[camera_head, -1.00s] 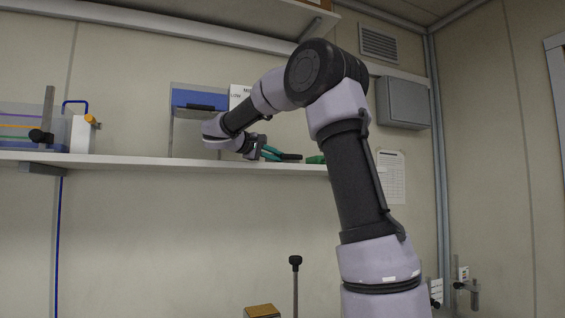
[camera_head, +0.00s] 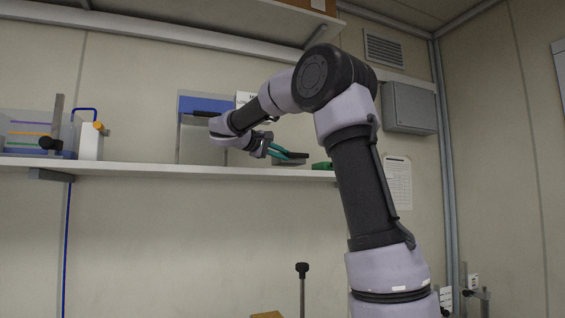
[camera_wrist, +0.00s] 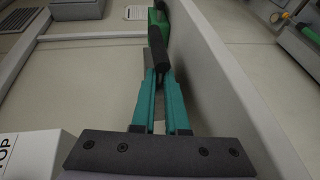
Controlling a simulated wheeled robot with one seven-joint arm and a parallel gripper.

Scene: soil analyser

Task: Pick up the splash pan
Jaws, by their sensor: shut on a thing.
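My gripper (camera_head: 300,156) has teal fingers and reaches right along the wall shelf. In the wrist view its fingers (camera_wrist: 160,80) are shut on a dark grip (camera_wrist: 158,50). A grey piece shows beside the fingers there, and in the head view a grey block (camera_head: 291,162) shows just under them. I take this grey thing with the dark grip to be the splash pan; its full shape is hidden by the fingers. I cannot tell whether it touches the shelf.
A green object (camera_head: 323,166) sits on the shelf (camera_head: 120,168) just beyond the fingertips. A blue and grey unit (camera_head: 203,148) stands behind my wrist. A white block with an orange knob (camera_head: 90,142) is at the left.

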